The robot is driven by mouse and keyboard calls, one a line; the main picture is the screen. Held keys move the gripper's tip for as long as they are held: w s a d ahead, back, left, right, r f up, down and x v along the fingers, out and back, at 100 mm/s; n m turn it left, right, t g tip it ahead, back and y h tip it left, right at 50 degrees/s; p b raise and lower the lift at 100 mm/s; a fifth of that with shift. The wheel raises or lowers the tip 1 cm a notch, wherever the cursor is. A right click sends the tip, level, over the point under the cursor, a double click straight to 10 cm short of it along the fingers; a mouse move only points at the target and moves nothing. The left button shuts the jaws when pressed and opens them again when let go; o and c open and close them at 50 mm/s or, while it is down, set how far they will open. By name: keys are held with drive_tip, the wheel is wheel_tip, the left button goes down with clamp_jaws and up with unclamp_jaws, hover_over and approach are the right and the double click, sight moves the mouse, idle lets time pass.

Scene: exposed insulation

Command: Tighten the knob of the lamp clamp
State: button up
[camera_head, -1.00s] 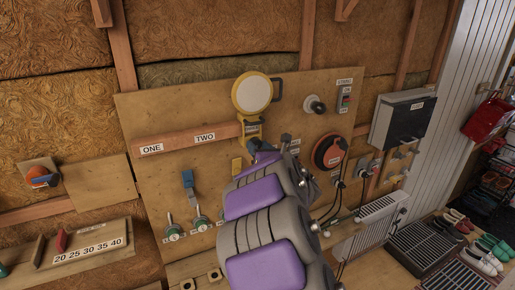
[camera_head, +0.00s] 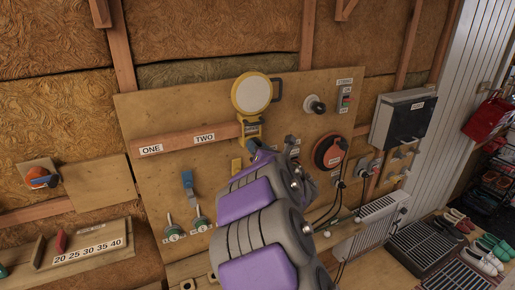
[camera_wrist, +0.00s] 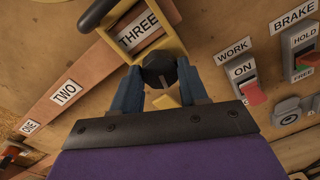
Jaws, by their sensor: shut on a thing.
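The lamp (camera_head: 253,93) has a round pale face in a yellow rim. Its yellow clamp (camera_head: 250,128) sits on the wooden rail, right of the TWO label. In the wrist view the yellow clamp (camera_wrist: 172,42) frames the THREE label, with the black knob (camera_wrist: 158,69) at its lower side. My gripper (camera_wrist: 159,75) has its blue fingers on either side of the knob and is shut on it. In the head view my purple and grey arm reaches up to the clamp and hides the knob and most of my gripper (camera_head: 258,150).
In the wrist view, a WORK switch (camera_wrist: 250,90) with a red lever and a BRAKE switch (camera_wrist: 306,60) stand right of my gripper.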

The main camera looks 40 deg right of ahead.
drive_tip(key=m+p, duration=0.4)
drive_tip(key=m, duration=0.4)
drive_tip(key=m+y+p, duration=0.1)
drive_tip(key=m+p, duration=0.4)
drive_tip(key=m, duration=0.3)
drive_tip(key=m+p, duration=0.4)
drive_tip(key=m, duration=0.4)
drive_tip(key=shift+s+d+f+m+y, duration=0.1)
drive_tip(key=shift+s+f+m+y, duration=0.1)
drive_tip(key=shift+f+m+y, duration=0.1)
drive_tip(key=m+p, duration=0.2)
drive_tip(key=m, duration=0.1)
drive_tip(key=shift+m+p, duration=1)
drive_tip(key=shift+m, duration=1.2)
drive_tip(key=shift+w+r, duration=0.1)
